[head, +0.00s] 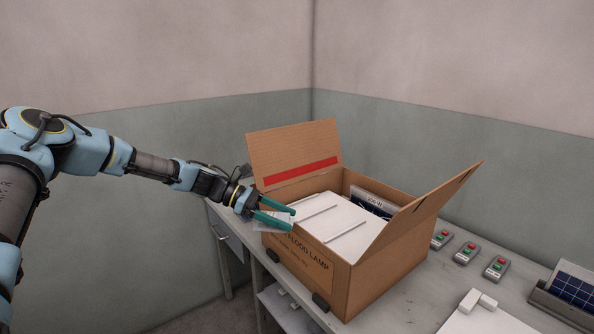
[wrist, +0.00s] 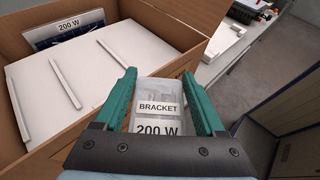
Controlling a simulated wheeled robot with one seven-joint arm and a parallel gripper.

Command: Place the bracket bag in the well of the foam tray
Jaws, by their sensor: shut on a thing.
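The clear bracket bag (wrist: 158,92), labelled "BRACKET" and "200 W", is between the two green fingers of my gripper (wrist: 159,78) in the wrist view. My gripper (head: 292,219) is shut on it at the near left edge of the carton in the head view, where a pale part of the bag (head: 268,224) shows by the fingers. The white foam tray (head: 328,213) sits inside the open carton, with thin raised strips across its top. It also shows in the wrist view (wrist: 88,92), left of the bag. I cannot make out its well.
The cardboard carton (head: 375,279), marked "FLOOD LAMP", stands with flaps raised on the grey table (head: 415,301). A solar panel (head: 573,287) stands at far right.

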